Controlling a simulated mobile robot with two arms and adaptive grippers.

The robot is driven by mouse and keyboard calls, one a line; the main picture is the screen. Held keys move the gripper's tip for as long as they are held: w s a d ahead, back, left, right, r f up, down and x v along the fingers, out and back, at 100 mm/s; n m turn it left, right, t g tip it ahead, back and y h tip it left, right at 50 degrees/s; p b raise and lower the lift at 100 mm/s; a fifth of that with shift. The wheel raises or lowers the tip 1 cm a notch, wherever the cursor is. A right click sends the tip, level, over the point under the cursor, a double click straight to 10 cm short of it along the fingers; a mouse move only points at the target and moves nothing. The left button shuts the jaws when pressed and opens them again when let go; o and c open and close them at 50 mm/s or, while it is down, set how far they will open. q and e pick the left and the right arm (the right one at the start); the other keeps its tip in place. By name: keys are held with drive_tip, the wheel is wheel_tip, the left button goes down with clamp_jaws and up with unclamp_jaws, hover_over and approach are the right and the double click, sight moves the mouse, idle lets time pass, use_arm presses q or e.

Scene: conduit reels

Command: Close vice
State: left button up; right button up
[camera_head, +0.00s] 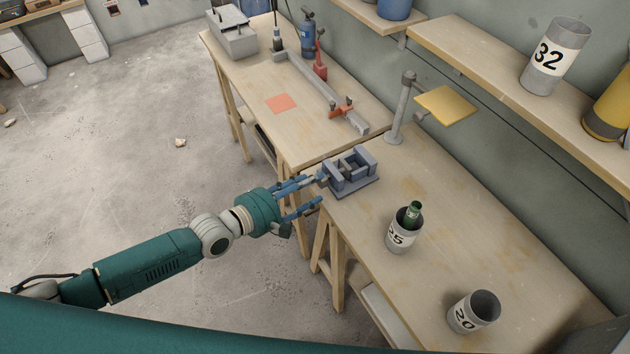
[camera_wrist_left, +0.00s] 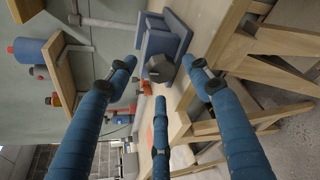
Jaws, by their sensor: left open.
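The vice (camera_head: 350,172) is a blue-grey block with jaws, standing at the left front edge of the near workbench. In the left wrist view the vice (camera_wrist_left: 172,38) is at the top middle, with a dark knob (camera_wrist_left: 159,68) on the side facing me. My left gripper (camera_head: 317,190) is beside the vice at the bench edge, its fingers pointing at the knob side. In the left wrist view its blue fingers (camera_wrist_left: 160,85) are spread apart with nothing between them. Whether a fingertip touches the knob I cannot tell. My right gripper is not in view.
A cup marked 25 (camera_head: 403,235) with a green bottle in it and a cup marked 20 (camera_head: 474,313) stand on the near bench (camera_head: 465,225). A grey post (camera_head: 398,110) with a yellow plate (camera_head: 446,104) rises behind the vice. A long clamp (camera_head: 325,90) lies on the far bench.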

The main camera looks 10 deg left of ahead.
use_arm(q)
drive_tip(key=shift+x, duration=1.25)
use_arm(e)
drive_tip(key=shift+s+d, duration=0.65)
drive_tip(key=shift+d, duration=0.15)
use_arm(q)
drive_tip(key=c, duration=1.1)
drive_tip(key=shift+c, duration=0.2)
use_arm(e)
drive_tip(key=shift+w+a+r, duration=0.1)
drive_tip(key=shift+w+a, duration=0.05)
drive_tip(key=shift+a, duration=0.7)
